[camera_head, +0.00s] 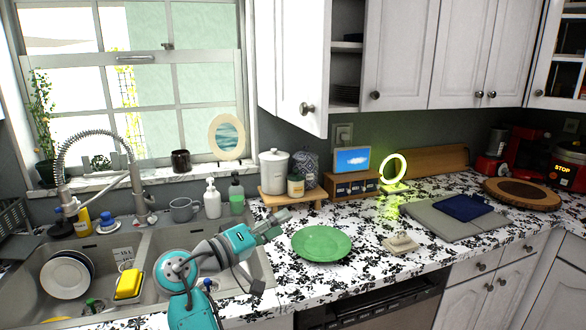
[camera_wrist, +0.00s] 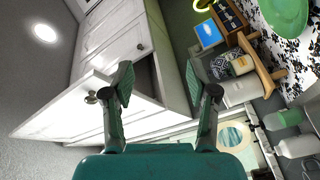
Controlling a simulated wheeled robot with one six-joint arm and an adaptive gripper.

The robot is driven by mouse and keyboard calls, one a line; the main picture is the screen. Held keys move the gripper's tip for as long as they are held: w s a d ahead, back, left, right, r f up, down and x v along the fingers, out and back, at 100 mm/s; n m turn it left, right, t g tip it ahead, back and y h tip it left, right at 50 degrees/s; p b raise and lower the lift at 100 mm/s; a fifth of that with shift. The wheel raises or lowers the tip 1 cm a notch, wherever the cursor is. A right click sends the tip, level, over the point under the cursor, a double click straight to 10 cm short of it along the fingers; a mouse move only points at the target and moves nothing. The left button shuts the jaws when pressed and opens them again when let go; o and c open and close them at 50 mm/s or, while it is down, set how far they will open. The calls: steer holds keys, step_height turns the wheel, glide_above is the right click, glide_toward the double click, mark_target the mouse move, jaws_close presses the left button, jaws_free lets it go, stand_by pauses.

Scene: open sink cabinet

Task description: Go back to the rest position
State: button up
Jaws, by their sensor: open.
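My gripper (camera_head: 277,222) is raised over the counter just right of the sink, left of the green plate (camera_head: 322,243). It is apart from the plate. In the wrist view my gripper (camera_wrist: 168,88) has its two fingers spread wide with nothing between them. Beyond the fingers is the open white cabinet door (camera_wrist: 95,92), which also shows at the top in the head view (camera_head: 301,65). The green plate lies flat and empty on the counter, and part of it shows at the top right of the wrist view (camera_wrist: 275,15).
The double sink (camera_head: 110,290) holds white plates (camera_head: 66,277) and a yellow sponge (camera_head: 128,284). Behind my gripper are soap bottles (camera_head: 212,199) and a white canister (camera_head: 273,172) on a wooden stand. A lit ring lamp (camera_head: 393,170) and dark blue cloth (camera_head: 463,207) are to the right.

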steer(key=s+d+f+n+t+y, duration=0.1)
steer(key=s+d+f+n+y, duration=0.2)
steer(key=f, duration=0.8)
steer(key=s+d+f+n+y, duration=0.15)
steer(key=d+f, duration=0.35)
steer(key=f, duration=0.6)
steer(key=s+d+f+n+t+y, duration=0.1)
steer(key=s+d+f+n+y, duration=0.2)
steer(key=f, duration=0.7)
steer(key=s+d+f+m+y, duration=0.1)
steer(key=s+d+f+y, duration=0.3)
steer(key=s+f, duration=0.5)
steer(key=s+d+f+m+y, duration=0.1)
steer(key=s+d, duration=0.1)
steer(key=s, duration=1)
steer(key=s+d+f+m+y, duration=0.1)
steer(key=s+d+m+y, duration=0.15)
steer(key=s, duration=0.85)
steer(key=s+d+r+m, duration=0.1)
steer(key=s+r+m, duration=0.1)
steer(key=s+r, duration=0.4)
steer(key=s+d+r+m+h, duration=0.1)
steer(key=s+r+m, duration=0.2)
steer(key=s+r, duration=0.4)
steer(key=s, duration=0.3)
steer(key=shift+s+d+r+t, duration=0.25)
steer(key=shift+d+r+t, duration=0.05)
